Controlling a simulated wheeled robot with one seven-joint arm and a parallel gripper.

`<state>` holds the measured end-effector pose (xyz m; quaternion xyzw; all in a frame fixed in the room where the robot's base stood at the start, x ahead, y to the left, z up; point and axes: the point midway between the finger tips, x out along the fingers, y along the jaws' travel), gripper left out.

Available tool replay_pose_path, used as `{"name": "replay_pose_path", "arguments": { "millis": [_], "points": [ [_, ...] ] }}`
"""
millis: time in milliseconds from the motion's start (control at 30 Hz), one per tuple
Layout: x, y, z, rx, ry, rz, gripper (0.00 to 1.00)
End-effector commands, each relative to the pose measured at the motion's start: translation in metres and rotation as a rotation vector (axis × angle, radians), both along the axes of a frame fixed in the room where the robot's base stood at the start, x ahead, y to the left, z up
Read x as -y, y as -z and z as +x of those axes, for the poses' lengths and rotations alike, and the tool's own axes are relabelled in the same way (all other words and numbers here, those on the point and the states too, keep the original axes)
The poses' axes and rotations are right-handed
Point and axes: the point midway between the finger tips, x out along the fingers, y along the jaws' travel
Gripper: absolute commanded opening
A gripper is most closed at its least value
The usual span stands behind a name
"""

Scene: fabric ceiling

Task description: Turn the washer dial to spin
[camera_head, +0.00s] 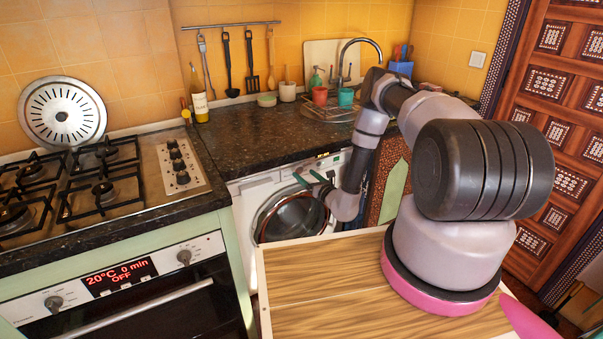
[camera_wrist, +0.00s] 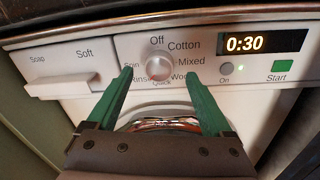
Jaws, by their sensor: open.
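The white washer (camera_head: 244,207) stands under the dark counter; its front panel (camera_wrist: 60,61) fills the wrist view. Its round, pale dial (camera_wrist: 159,66) is ringed by the labels Off, Cotton, Mixed, Wool, Quick, Rinse and Spin. Spin is at the dial's left, partly hidden by a finger. I cannot tell which label the dial points to. My gripper (camera_wrist: 160,73) is open, its green fingertips to the left and right of the dial in the picture. Contact with it is not clear. In the head view my gripper (camera_head: 309,178) is in front of the panel; the dial is not distinct.
The washer's display (camera_wrist: 259,44) reads 0:30, with an On button (camera_wrist: 226,69) and Start button (camera_wrist: 282,66) below it. The soap drawer (camera_wrist: 62,83) is at left.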

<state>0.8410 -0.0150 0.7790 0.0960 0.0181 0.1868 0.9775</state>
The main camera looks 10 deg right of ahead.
Motion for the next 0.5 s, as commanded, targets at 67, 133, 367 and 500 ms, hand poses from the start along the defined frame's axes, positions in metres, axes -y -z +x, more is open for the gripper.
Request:
{"name": "replay_pose_path", "arguments": {
  "millis": [67, 133, 367, 500],
  "points": [
    [-0.005, 0.0, 0.011, 0.003, -0.002, 0.0, 0.85],
    [-0.008, 0.0, 0.019, 0.003, -0.002, 0.0, 0.85],
    [-0.012, 0.0, 0.029, 0.0, -0.001, 0.001, 0.85],
    [-0.012, 0.0, 0.029, 0.0, -0.001, 0.001, 0.85]
  ]
}}
